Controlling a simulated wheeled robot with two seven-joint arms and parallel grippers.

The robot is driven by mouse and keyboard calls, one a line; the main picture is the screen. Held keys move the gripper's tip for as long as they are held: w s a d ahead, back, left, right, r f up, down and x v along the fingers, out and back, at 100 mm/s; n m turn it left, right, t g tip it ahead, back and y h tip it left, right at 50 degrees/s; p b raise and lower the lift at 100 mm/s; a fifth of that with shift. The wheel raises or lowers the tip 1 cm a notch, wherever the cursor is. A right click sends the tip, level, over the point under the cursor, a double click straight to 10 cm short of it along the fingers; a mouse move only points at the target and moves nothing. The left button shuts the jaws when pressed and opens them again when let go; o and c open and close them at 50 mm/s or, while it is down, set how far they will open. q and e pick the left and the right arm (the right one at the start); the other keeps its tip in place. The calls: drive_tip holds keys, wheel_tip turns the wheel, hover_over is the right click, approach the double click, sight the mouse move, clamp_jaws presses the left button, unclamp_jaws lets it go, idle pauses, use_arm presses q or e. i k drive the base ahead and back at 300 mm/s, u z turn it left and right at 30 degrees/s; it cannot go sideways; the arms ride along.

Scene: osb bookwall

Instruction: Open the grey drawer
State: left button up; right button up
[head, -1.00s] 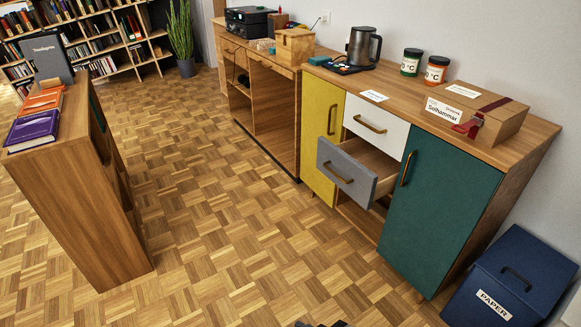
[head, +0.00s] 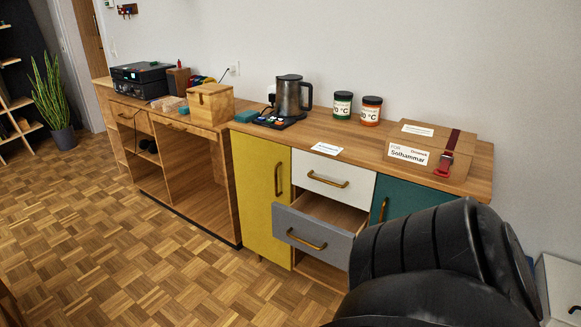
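The grey drawer (head: 312,233) is in the sideboard below a white drawer (head: 333,180). It stands pulled out, and its bare wooden inside shows behind the front. A brass handle (head: 306,240) is on its grey front. A large black part of my arm comes in at the lower right and covers much of the teal door. It stands to the right of the grey drawer, nearer to the camera. No fingertips of either gripper show in the head view.
A yellow door (head: 261,193) is left of the drawers and a teal door (head: 400,198) is right. The sideboard top (head: 349,151) bears a kettle (head: 291,96), two jars and a cardboard box (head: 430,154). The parquet floor (head: 110,245) in front is clear.

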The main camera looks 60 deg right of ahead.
sight(325, 228)
drive_tip(key=z, duration=0.7)
drive_tip(key=i, duration=0.9)
drive_tip(key=z, duration=0.9)
